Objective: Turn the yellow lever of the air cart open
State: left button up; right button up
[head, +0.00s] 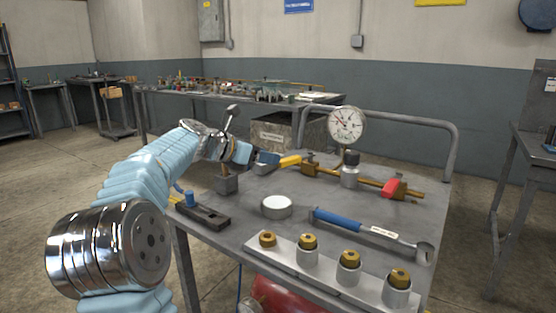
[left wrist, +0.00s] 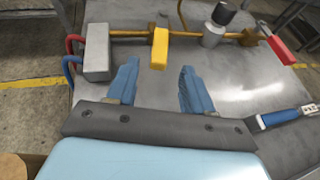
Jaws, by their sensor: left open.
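The air cart (head: 330,199) is a grey metal cart with a brass pipe along its top. The yellow lever (head: 290,161) sits at the left end of the pipe. In the left wrist view the yellow lever (left wrist: 160,50) points toward me, just beyond the fingertips and roughly between them. My left gripper (head: 256,156) reaches in from the left, close to the lever and apart from it. In the left wrist view the left gripper (left wrist: 160,80) is open, with nothing between its blue fingers. The lever's far end and pivot are partly hidden in the head view. My right gripper is out of view.
A red lever (head: 393,190) and a pressure gauge (head: 346,125) are on the same pipe. A blue-handled wrench (head: 355,224), a round white-topped tin (head: 277,206) and a rack of brass fittings (head: 325,272) lie nearer. A grey block (left wrist: 97,52) with hoses stands left of the lever.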

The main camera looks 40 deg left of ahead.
pick_arm(q)
jog(key=v, duration=0.7)
jog(key=shift+f, duration=0.1)
